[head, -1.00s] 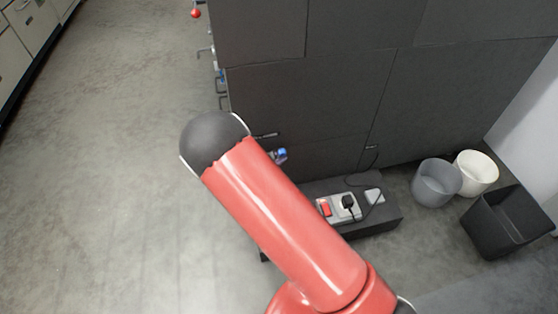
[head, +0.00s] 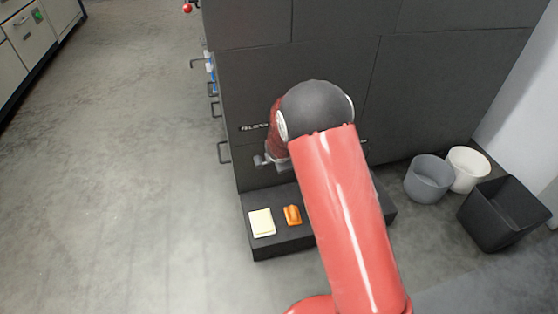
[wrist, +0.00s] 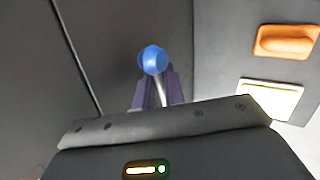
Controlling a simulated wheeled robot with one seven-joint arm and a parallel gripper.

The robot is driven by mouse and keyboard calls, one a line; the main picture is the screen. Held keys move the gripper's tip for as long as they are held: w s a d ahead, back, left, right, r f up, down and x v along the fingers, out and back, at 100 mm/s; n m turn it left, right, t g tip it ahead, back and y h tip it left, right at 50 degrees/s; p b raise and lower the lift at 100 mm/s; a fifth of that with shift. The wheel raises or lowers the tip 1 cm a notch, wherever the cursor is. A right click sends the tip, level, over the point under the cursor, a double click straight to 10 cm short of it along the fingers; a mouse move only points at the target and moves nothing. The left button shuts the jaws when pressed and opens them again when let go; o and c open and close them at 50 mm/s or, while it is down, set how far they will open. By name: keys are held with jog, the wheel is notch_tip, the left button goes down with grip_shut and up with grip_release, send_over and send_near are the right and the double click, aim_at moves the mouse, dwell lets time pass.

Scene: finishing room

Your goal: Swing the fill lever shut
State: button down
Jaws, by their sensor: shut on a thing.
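The fill lever shows in the wrist view as a blue ball knob (wrist: 153,59) on a thin silver rod. My gripper (wrist: 154,88) has its two dark fingers closed on either side of the rod, just below the knob. In the head view my gripper (head: 264,160) is partly seen beside the dark panelled front, low down and above a dark step. The lever cannot be made out there; my arm and wrist cover that spot. The lever's pivot is hidden in both views.
A dark step (head: 262,244) juts from the panelled front (head: 330,50). On it lie a cream pad (head: 262,223) and an orange block (head: 292,215). A grey bucket (head: 428,180), a white bucket (head: 467,169) and a black bin (head: 503,215) stand right. Floor at left is clear.

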jog(key=shift+f+y, duration=0.55)
jog(key=shift+y, duration=0.15)
jog(key=shift+f+m, duration=0.1)
jog(key=shift+m, duration=0.2)
jog(key=shift+a+f+g+y, duration=0.1)
jog(key=shift+g+y, duration=0.2)
jog(key=shift+y, duration=0.1)
jog(key=c, duration=1.8)
grip_release()
jog(key=shift+c, duration=0.2)
jog(key=p+v, duration=0.2)
jog(key=v, duration=0.5)
jog(key=shift+s+r, duration=0.25)
jog(key=shift+r, duration=0.05)
